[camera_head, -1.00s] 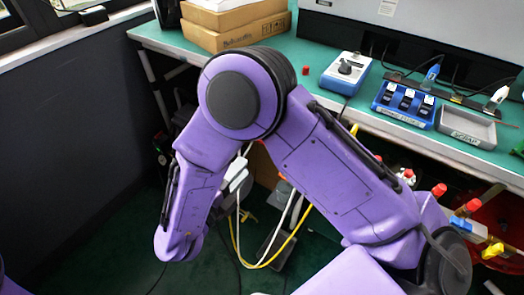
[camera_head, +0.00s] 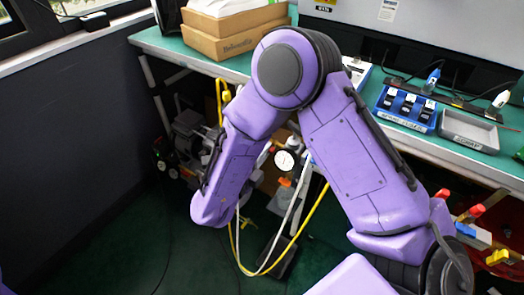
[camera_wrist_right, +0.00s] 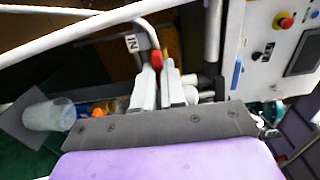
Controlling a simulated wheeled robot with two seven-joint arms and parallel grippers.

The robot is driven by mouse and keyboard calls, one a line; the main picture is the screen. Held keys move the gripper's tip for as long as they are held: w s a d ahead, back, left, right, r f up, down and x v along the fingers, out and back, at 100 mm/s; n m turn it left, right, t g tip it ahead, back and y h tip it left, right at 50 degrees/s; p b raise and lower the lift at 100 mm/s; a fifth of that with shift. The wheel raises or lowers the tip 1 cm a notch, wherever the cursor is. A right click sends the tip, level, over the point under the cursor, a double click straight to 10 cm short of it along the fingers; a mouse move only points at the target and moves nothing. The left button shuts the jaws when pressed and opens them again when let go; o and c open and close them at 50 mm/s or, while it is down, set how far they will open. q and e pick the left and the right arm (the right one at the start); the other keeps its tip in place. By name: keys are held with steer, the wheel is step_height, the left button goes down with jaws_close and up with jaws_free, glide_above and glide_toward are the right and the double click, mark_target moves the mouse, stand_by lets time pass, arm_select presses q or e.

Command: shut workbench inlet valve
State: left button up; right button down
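In the right wrist view, my right gripper (camera_wrist_right: 160,72) points at a red part (camera_wrist_right: 156,60), which looks like the end of a valve handle. Its two pale fingers are close together, with a narrow dark gap. The red part sits at the fingertips, against the left finger; I cannot tell whether it is gripped. A tag reading "IN" (camera_wrist_right: 131,43) hangs just left of it, below a curved grey pipe (camera_wrist_right: 147,28). In the head view, my right forearm hides the right gripper and the valve. My left gripper is not in view.
In the head view, a green workbench (camera_head: 185,50) carries cardboard boxes (camera_head: 235,38), a blue rack (camera_head: 405,107) and a grey tray (camera_head: 469,131). Under it are a round gauge (camera_head: 285,161), yellow hose (camera_head: 320,205) and red-handled fittings (camera_head: 470,213). Open green floor lies at lower left.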

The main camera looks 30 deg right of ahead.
steer(key=shift+n+p, duration=6.9)
steer(key=shift+n, duration=2.3)
steer(key=c, duration=1.2)
jaws_free()
